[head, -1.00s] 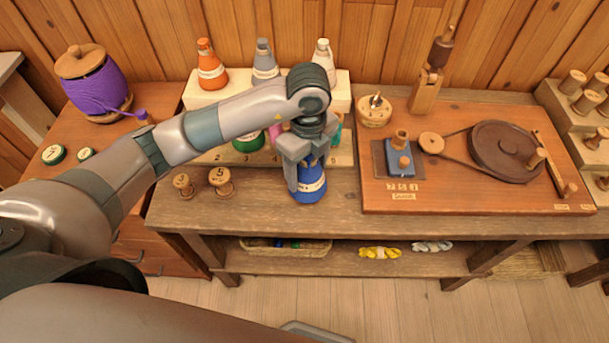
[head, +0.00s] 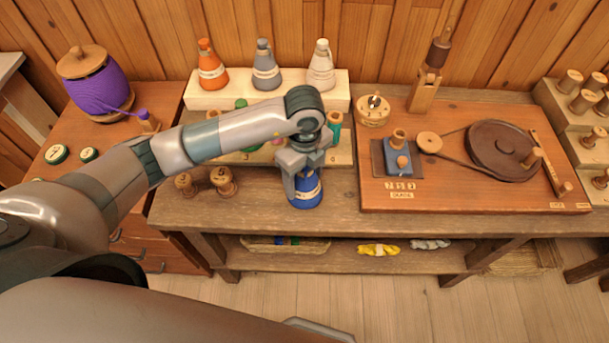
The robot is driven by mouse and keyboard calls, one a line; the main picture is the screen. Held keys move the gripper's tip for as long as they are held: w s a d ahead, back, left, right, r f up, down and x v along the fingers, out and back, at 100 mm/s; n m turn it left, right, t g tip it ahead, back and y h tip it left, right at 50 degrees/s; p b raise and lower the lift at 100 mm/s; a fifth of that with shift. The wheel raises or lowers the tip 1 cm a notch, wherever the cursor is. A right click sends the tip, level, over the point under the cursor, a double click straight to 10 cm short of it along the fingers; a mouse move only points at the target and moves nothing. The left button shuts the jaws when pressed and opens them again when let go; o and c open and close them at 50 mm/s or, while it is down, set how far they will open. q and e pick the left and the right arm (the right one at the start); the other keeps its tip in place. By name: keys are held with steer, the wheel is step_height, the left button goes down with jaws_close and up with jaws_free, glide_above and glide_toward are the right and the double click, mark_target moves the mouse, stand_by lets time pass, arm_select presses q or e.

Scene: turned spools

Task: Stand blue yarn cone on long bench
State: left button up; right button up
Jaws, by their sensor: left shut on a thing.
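The blue yarn cone (head: 306,196) has a pale label band and is upright at the front middle of the long bench (head: 260,215). My left gripper (head: 303,172) comes down from above and is shut on the cone's upper part, hiding its tip. The cone's base is at or very close to the bench top; I cannot tell whether it touches. My right gripper is not in view.
Orange (head: 211,68), grey (head: 265,68) and white cones (head: 321,68) stand on a pale riser (head: 237,98) behind. Small wooden spools (head: 222,181) stand left of the blue cone. A board with a wheel device (head: 460,195) fills the right. Bare bench lies along the front.

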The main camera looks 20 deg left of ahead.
arm_select(q)
steer(key=shift+f, duration=0.1)
steer(key=o, duration=1.6)
steer(key=shift+c, duration=0.2)
steer(key=shift+r, duration=0.6)
step_height(320, 180, up, 9)
steer(key=shift+r+b, duration=0.1)
steer(key=shift+b, duration=0.95)
steer(key=shift+r, duration=0.9)
